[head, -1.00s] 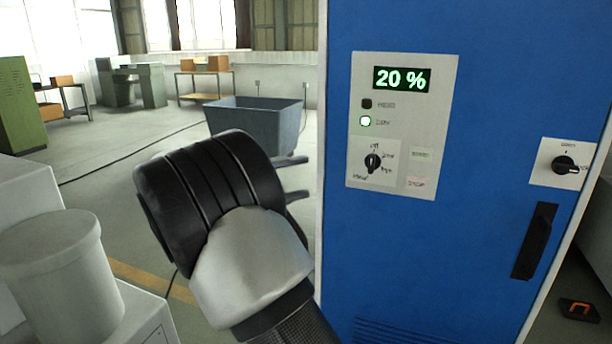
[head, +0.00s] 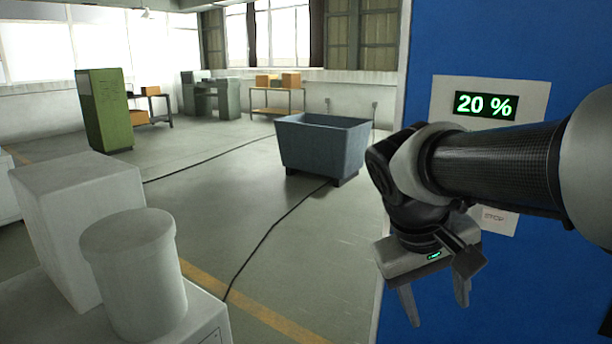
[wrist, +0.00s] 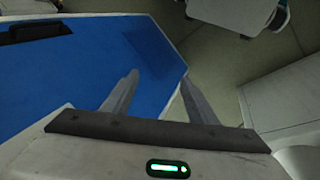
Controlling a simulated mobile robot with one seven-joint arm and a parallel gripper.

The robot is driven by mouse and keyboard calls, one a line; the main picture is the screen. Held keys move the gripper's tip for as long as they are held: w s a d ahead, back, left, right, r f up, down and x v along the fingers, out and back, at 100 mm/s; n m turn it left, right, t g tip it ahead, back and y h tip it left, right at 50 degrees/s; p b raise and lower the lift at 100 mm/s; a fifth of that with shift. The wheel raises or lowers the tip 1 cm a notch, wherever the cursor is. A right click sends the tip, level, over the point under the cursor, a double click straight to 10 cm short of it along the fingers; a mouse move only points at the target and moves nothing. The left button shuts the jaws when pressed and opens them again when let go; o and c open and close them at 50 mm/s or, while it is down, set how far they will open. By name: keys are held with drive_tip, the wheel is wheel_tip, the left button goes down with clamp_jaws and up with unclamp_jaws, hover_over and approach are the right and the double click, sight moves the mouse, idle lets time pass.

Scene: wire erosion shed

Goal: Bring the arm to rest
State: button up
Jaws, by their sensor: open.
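My gripper (head: 436,300) hangs at the right of the head view, in front of the blue cabinet (head: 545,50), with its fingers pointing down. The fingers are apart with nothing between them. In the wrist view my gripper (wrist: 158,88) is also open and empty, and the blue cabinet face (wrist: 90,70) with a dark handle (wrist: 35,32) lies beyond it. My arm covers much of the cabinet's control panel (head: 540,95), whose green display (head: 485,105) reads 20 %. The panel's knob and lamps are hidden.
A white cylinder (head: 135,270) and a white box (head: 85,220) stand at the left front. A grey tub (head: 322,145) stands on the floor behind, with a black cable (head: 265,240) near it. A green cabinet (head: 105,110) is farther back.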

drive_tip(key=s+a+f+m+t+y, duration=0.1)
drive_tip(key=s+a+t+y, duration=0.3)
drive_tip(key=s+a, duration=0.25)
wheel_tip(320, 180, up, 18)
drive_tip(key=p, duration=1.8)
drive_tip(key=shift+s+d, duration=0.35)
